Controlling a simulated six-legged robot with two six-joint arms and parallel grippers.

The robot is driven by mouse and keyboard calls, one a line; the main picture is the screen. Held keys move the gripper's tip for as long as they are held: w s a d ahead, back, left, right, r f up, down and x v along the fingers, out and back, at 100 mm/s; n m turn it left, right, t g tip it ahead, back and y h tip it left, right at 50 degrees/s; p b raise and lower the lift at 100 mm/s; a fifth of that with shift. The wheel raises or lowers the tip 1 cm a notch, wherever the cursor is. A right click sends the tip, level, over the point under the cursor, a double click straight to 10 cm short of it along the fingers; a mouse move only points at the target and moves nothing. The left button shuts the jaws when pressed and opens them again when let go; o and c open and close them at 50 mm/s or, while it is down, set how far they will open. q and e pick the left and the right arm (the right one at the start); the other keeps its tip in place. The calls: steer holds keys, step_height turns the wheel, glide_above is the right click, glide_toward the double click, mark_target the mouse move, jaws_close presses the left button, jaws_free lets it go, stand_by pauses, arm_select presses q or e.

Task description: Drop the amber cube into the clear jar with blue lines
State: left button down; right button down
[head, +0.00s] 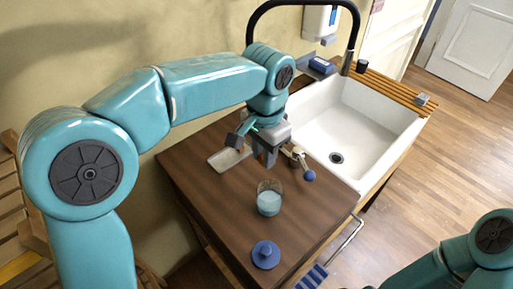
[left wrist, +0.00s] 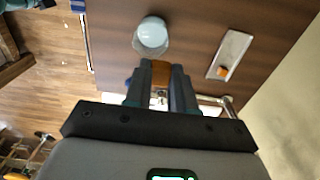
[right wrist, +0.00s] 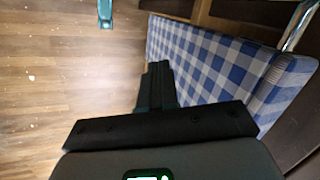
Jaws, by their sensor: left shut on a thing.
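My left gripper (left wrist: 161,75) is shut on an amber cube (left wrist: 162,70), which shows between its fingertips in the left wrist view. In the head view the same gripper (head: 264,158) is above the dark wooden top. The clear jar (head: 269,200) stands upright in front of it, with pale blue in its lower part. The jar also shows just beyond the fingertips in the left wrist view (left wrist: 151,37), and the cube is outside it. I cannot make out separate blue lines. My right gripper (right wrist: 158,86) seems shut and empty, near blue checked cloth.
A pale tray (left wrist: 232,48) holds a small orange piece (left wrist: 223,72). A blue knobbed lid (head: 265,255) lies near the front edge. A blue-ended object (head: 309,175) lies right of the gripper. A white sink (head: 336,130) with a black tap is beyond.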

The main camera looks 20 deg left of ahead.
arm_select(q)
step_height(320, 180, down, 6)
steer(key=b, duration=0.5)
steer(key=shift+r, duration=0.1)
steer(key=c, duration=1.3)
jaws_free()
steer(key=shift+s, duration=0.1)
steer(key=o, duration=0.4)
steer(key=shift+o, duration=0.2)
